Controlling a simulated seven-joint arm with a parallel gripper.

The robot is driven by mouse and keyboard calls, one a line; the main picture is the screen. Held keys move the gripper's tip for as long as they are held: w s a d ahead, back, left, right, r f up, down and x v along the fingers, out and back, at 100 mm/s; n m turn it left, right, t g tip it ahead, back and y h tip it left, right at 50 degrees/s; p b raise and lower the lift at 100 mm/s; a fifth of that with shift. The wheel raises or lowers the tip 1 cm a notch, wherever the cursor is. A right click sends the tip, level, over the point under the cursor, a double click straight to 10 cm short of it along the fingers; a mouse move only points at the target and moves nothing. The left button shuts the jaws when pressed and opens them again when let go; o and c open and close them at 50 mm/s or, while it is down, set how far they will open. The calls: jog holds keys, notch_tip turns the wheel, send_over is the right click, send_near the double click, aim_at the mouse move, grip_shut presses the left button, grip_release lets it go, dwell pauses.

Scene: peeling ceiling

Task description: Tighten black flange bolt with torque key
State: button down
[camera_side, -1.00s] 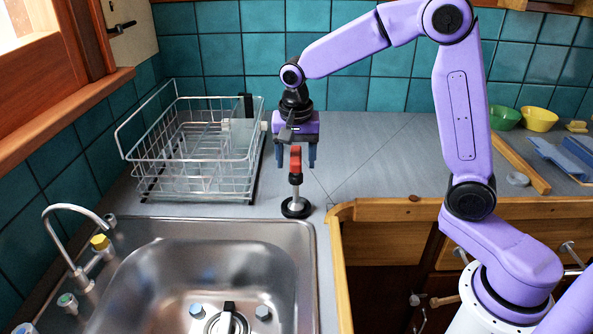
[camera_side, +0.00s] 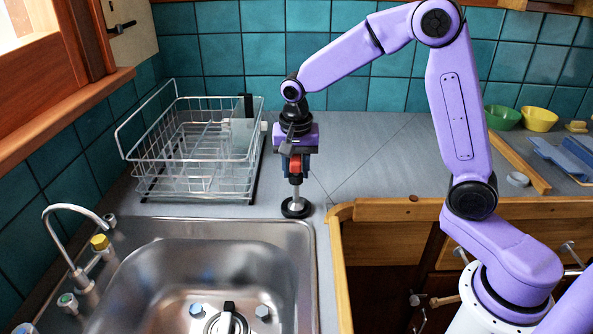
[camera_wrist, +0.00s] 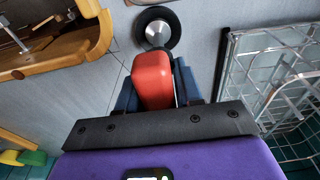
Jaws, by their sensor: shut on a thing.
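The torque key has a red handle (camera_side: 295,166) and a silver shaft (camera_side: 296,190). It stands upright on a black round flange (camera_side: 296,208) on the counter behind the sink. My gripper (camera_side: 295,166) points down from above and is shut on the red handle. In the wrist view the red handle (camera_wrist: 153,78) sits between the blue fingers of my gripper (camera_wrist: 155,92). Beyond it lies the black flange (camera_wrist: 170,15) with a silver centre. The fingers hide part of the handle, and the joint between key and bolt is not clearly seen.
A wire dish rack (camera_side: 190,190) stands close to the left of the key. The steel sink (camera_side: 300,262) is in front. A wooden edge (camera_side: 343,280) lies to the right. Green (camera_side: 502,117) and yellow (camera_side: 539,119) bowls are far right.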

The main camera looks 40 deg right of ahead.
jog(key=shift+r, duration=3.4)
jog(key=shift+r, duration=0.25)
jog(key=r, duration=0.2)
jog(key=a+r, duration=0.1)
jog(key=r, duration=0.1)
jog(key=shift+r, duration=0.3)
jog(key=s+a, duration=0.4)
jog(key=a, duration=0.7)
jog(key=s+a, duration=0.4)
jog(key=a, duration=0.7)
jog(key=s+a, duration=0.4)
jog(key=a, duration=0.7)
notch_tip(320, 180, down, 20)
jog(key=shift+a+r, duration=0.2)
